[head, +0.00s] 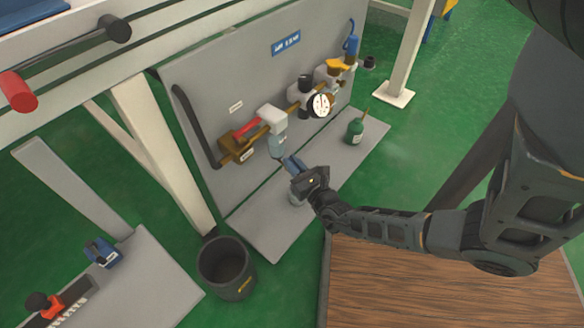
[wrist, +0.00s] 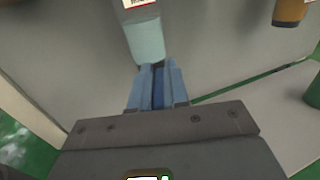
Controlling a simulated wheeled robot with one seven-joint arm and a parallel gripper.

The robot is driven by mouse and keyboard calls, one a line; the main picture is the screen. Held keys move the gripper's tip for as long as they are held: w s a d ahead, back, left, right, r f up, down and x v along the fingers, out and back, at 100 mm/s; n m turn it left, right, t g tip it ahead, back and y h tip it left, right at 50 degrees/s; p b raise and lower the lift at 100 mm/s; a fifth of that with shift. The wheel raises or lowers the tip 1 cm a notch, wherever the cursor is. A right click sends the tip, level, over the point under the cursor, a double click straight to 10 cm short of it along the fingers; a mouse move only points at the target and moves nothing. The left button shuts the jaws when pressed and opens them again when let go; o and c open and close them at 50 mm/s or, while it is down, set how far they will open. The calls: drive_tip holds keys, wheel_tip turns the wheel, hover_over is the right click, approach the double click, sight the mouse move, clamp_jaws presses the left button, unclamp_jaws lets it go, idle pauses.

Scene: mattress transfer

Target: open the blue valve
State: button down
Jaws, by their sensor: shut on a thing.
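A blue upright part (head: 351,46), perhaps the blue valve's handle, stands at the far upper right end of the pipe line on the grey panel. My gripper (head: 292,164) is low in front of the panel, below the clear filter bowl (head: 277,146) and well apart from that upright part. In the wrist view, my light blue fingers (wrist: 158,72) are shut on a narrow dark blue piece (wrist: 158,88), just below the filter bowl (wrist: 147,40). I cannot tell what this piece belongs to; the fingers hide most of it.
A red lever (head: 247,128), a round gauge (head: 320,105) and a yellow handle (head: 341,65) sit along the pipe. A green bottle (head: 355,131) stands on the grey base plate (head: 270,240). A dark bucket (head: 228,283) stands on the floor at the lower left.

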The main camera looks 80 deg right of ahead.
drive_tip(key=shift+s+d+r+n+t+y, duration=0.1)
drive_tip(key=shift+n+t+y, duration=0.6)
drive_tip(key=shift+t+y, duration=0.15)
drive_tip(key=shift+s+d+r+n+t+y, duration=0.1)
drive_tip(key=shift+n+t+y, duration=0.65)
drive_tip(key=shift+y, duration=0.2)
drive_tip(key=shift+n+y, duration=0.25)
drive_tip(key=shift+y, duration=0.15)
drive_tip(key=c, duration=1.4)
unclamp_jaws()
drive_tip(key=shift+s+f, duration=0.1)
drive_tip(key=p+v, duration=0.1)
drive_tip(key=v, duration=0.6)
drive_tip(key=shift+s, duration=0.3)
drive_tip(key=shift+a+f, duration=0.1)
